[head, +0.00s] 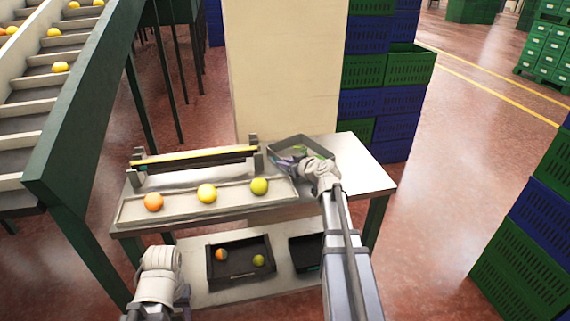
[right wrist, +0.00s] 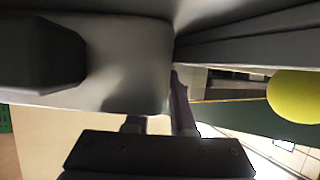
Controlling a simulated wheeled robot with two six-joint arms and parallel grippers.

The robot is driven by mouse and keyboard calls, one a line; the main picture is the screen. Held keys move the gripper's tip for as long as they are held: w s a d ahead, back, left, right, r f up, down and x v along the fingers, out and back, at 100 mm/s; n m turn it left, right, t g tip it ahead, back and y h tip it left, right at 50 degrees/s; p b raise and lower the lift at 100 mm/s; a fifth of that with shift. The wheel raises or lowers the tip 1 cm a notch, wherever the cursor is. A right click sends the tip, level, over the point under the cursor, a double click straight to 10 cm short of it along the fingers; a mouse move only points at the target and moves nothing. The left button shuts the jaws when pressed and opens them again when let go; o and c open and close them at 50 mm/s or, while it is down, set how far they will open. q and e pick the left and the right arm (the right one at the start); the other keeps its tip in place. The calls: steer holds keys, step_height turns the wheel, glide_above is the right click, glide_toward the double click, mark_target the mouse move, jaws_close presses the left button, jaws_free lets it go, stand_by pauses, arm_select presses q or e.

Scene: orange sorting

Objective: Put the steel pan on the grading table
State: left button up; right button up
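The steel pan (head: 272,150), a grey angular tray with raised walls, is at the back right of the grading table (head: 365,170). My right gripper (head: 297,155) reaches over the pan's right side from the front. Its fingers are small and mixed with dark, purple and green patches inside the pan. In the right wrist view a large grey surface, probably the pan, fills the top close to the fingers. Whether the fingers are closed on its wall is hidden. My left arm shows at the bottom left of the head view, its fingers out of sight.
A shallow tray on the table holds an orange fruit (head: 153,201), a yellow fruit (head: 207,193) and a yellow-green fruit (head: 259,186). A rail (head: 195,155) stands behind. The lower shelf holds two dark crates. The table's right end is clear. A pillar (head: 285,70) stands behind.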

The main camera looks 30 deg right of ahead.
steer(key=shift+o, duration=0.7)
steer(key=shift+r+p, duration=0.25)
steer(key=shift+p, duration=0.05)
steer(key=p+v, duration=0.4)
steer(key=v, duration=0.6)
steer(key=shift+s+r, duration=0.1)
steer(key=shift+s, duration=0.25)
steer(key=shift+s+d+r, duration=0.1)
steer(key=shift+s+r, duration=0.1)
steer(key=shift+s, duration=0.4)
